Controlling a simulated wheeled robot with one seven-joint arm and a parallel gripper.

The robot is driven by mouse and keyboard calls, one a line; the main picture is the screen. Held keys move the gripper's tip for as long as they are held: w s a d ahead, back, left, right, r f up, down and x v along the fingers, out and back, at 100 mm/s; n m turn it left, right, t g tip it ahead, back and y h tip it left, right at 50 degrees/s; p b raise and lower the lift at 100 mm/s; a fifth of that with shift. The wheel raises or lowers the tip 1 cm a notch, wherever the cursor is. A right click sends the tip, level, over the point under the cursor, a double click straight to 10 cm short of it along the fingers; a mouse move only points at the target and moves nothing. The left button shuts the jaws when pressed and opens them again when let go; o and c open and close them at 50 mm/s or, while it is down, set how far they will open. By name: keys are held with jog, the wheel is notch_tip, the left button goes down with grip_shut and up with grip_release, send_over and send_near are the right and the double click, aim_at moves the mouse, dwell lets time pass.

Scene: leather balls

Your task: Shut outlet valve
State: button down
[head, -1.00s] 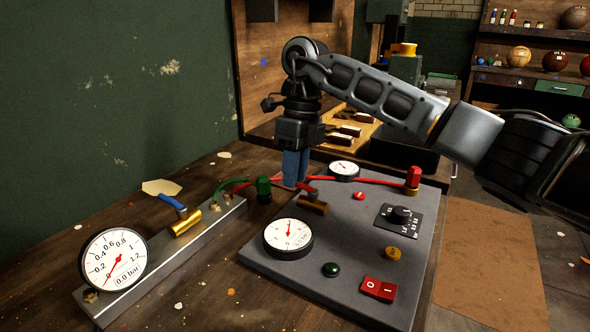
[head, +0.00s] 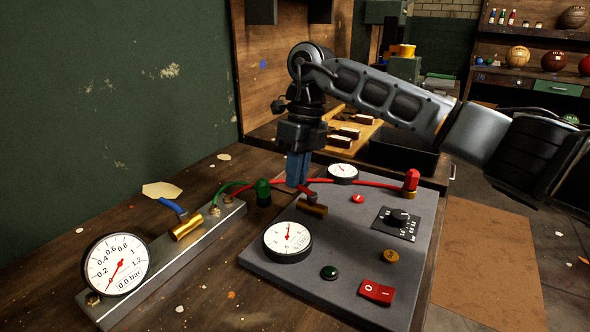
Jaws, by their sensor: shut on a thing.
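A brass valve (head: 313,209) with a red lever (head: 305,191) sits at the back left of the grey panel (head: 345,255). A second brass valve (head: 187,227) with a blue lever (head: 172,206) sits on the metal rail at left. No label shows which one is the outlet. My gripper (head: 297,183) points down, its blue fingers shut on the red lever's end, which they partly hide. The panel's large dial gauge (head: 287,241) has its needle pointing up. The rail's gauge (head: 116,263) has its needle near the low end of the scale.
A red hose (head: 372,182) runs behind the valve to a red fitting (head: 411,181). A green fitting (head: 263,192) stands left of the gripper.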

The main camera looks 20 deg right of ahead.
jog(key=m, duration=0.1)
jog(key=d+m+p, duration=0.1)
jog(key=m, duration=0.1)
jog(key=shift+w+d+r+m+t+p, duration=0.15)
jog(key=shift+d+m+t+p, duration=0.1)
jog(key=shift+m+t+p, duration=0.15)
jog(key=m, duration=0.1)
jog(key=d+m+p, duration=0.1)
jog(key=m, duration=0.1)
jog(key=m+p, duration=0.1)
jog(key=shift+s+d+t, duration=0.2)
jog(key=shift+d+t, duration=0.15)
jog(key=shift+t, duration=0.05)
jog(key=m, duration=0.1)
jog(key=d+m+p, duration=0.1)
jog(key=m, duration=0.1)
jog(key=s+m, duration=0.1)
jog(key=shift+d+m+t, duration=0.2)
jog(key=shift+m+t, duration=0.2)
jog(key=shift+s+d+m+h+p, duration=0.2)
jog(key=shift+s+m, duration=0.05)
jog(key=shift+m, duration=0.6)
jog(key=shift+s+d+m+h+p, duration=0.2)
jog(key=shift+m, duration=0.65)
jog(key=c, duration=1.2)
grip_release()
jog(key=shift+o, duration=0.2)
